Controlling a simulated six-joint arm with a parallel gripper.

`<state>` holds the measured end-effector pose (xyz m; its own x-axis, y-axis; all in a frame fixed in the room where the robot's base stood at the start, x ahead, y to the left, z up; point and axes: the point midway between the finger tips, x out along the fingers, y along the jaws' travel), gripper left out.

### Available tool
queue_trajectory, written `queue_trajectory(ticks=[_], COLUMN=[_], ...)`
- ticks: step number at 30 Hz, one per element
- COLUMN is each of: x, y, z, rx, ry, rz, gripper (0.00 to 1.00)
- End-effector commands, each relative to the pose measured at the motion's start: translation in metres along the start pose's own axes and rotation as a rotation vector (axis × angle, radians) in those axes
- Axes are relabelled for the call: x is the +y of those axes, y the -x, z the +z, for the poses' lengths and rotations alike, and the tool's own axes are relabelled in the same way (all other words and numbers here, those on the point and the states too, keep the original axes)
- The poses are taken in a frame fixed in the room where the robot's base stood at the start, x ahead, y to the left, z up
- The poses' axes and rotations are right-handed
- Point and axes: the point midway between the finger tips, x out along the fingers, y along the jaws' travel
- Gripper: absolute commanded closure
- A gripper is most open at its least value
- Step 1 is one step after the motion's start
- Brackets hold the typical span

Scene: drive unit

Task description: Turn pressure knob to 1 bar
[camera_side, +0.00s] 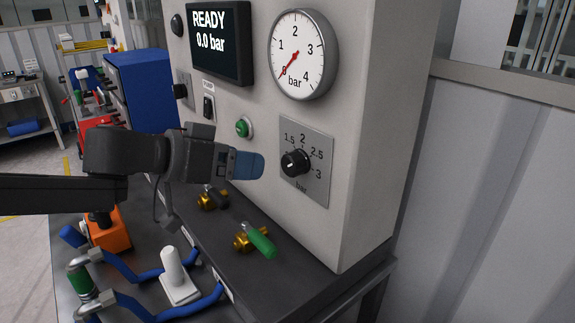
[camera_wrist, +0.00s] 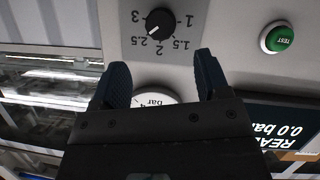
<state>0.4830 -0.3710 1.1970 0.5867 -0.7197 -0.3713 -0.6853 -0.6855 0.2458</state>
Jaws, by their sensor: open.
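The black pressure knob (camera_side: 295,163) sits on a grey scale plate (camera_side: 318,147) marked up to 3 bar, on the front of the light cabinet. In the wrist view the knob (camera_wrist: 161,22) appears upside down at the top, beyond the fingertips.
The round gauge (camera_side: 298,55) has its red needle near 0. The display (camera_side: 212,40) reads READY, 0.0 bar. A green button (camera_side: 243,127) is left of the knob. Green-handled (camera_side: 260,240) and dark-handled (camera_side: 215,197) brass valves are below. Blue hoses (camera_side: 140,310) lie in front.

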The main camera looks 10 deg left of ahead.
Motion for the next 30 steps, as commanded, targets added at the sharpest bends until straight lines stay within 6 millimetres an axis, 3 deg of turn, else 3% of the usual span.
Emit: queue_trajectory(ticks=[6, 13, 20, 29, 30], x=[0.0, 0.0, 0.0, 0.0, 0.0], y=[-0.047, -0.083, -0.097, -0.098, -0.098], z=[0.002, 0.001, 0.001, 0.0, 0.0], rx=[-0.002, 0.0, 0.0, 0.001, 0.001], ry=[0.001, -0.001, 0.001, 0.001, 0.001], rz=[0.0, 0.001, 0.001, 0.0, 0.0], gripper=[0.31, 0.31, 0.31, 0.31, 0.35])
